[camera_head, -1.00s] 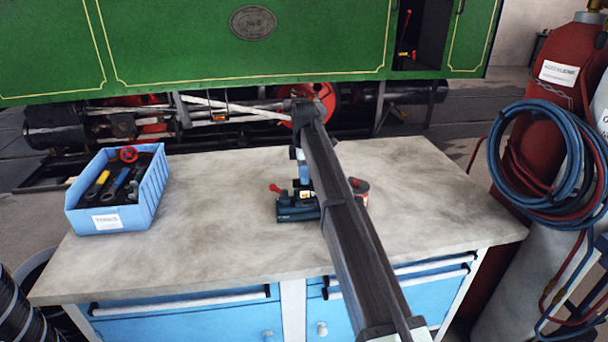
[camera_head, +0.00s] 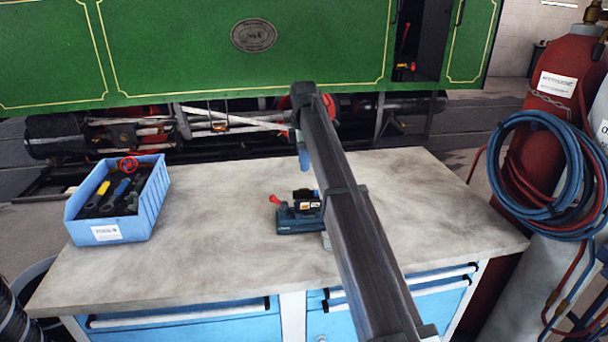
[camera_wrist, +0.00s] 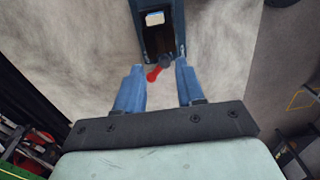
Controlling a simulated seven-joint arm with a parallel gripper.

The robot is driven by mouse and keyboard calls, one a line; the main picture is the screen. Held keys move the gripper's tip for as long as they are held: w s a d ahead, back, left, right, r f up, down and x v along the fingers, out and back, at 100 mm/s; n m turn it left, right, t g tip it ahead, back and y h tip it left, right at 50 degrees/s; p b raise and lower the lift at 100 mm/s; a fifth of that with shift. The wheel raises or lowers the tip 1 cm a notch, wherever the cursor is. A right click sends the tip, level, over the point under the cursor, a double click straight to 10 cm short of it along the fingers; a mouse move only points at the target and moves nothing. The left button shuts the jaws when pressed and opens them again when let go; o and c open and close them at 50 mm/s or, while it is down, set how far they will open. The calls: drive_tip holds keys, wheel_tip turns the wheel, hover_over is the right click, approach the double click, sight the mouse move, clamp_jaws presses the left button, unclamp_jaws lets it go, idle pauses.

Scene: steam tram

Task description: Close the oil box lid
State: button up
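The oil box (camera_head: 290,222) is a small dark teal box on the workbench. A red-tipped lever (camera_head: 276,199) sticks out at its left end. A black part with a pale label (camera_head: 305,204) stands up at its right side; I cannot tell if this is the lid. In the wrist view the box (camera_wrist: 177,18) shows a dark recess and a white patch, with the red lever (camera_wrist: 154,74) at its near end. My gripper (camera_wrist: 159,67) is open, its blue fingers apart and empty, pointing toward the lever end. In the head view the gripper (camera_head: 304,158) hangs above the box, partly hidden by my arm.
A blue bin of tools (camera_head: 122,212) stands at the bench's left. The workbench top (camera_head: 190,235) is otherwise mostly clear. A green tram side (camera_head: 180,45) is behind it. A red gas cylinder (camera_head: 553,85) and coiled hoses (camera_head: 515,170) stand at the right.

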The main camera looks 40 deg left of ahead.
drive_tip(key=shift+r, duration=2.25)
